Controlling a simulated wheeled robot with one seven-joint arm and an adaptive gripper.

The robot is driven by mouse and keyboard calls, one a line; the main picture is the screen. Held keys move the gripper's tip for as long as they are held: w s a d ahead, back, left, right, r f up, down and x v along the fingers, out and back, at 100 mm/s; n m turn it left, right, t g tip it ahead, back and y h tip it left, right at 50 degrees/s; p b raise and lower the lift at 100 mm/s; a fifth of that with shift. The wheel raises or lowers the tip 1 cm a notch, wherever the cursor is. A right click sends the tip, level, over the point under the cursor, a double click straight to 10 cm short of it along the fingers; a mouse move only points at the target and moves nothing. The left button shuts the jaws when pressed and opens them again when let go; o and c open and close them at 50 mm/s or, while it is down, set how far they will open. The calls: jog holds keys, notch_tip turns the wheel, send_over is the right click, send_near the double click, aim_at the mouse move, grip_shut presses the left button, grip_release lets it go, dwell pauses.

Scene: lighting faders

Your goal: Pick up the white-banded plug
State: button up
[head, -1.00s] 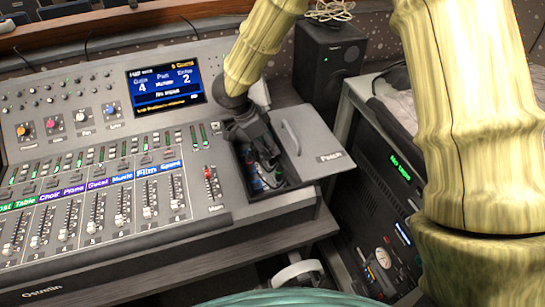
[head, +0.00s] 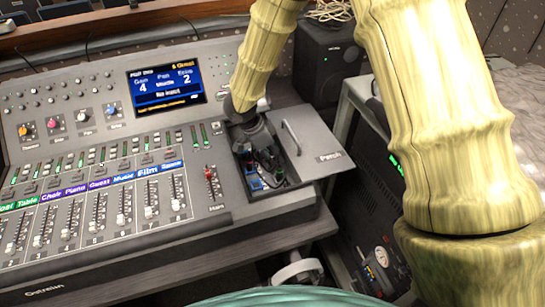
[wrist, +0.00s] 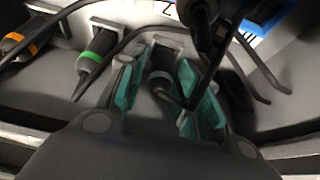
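In the wrist view, a dark plug with a pale grey-white band (wrist: 160,76) sits in a socket between the teal pads of my gripper (wrist: 161,84). The pads stand apart on either side of it, and I see no clear grip on it. A green-banded plug (wrist: 95,56) is just left of the left finger, and an orange-banded plug (wrist: 18,43) is farther left. In the head view, my gripper (head: 264,152) reaches down into the open patch compartment (head: 290,178) of the mixing desk; its fingertips and the plug are hard to make out there.
Dark cables (wrist: 258,62) loop close to the fingers. Another dark plug (wrist: 203,28) and a blue part (wrist: 264,14) lie at upper right. The compartment's lid (head: 313,141) lies open to the right. The fader panel (head: 95,215) is left.

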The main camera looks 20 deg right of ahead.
grip_shut()
jog(key=shift+r, duration=0.45)
jog(key=a+b, duration=0.1)
jog(key=a, duration=0.2)
jog(key=shift+a, duration=0.35)
jog(key=shift+v, duration=0.8)
notch_tip(320, 180, up, 14)
jog(key=p, duration=0.1)
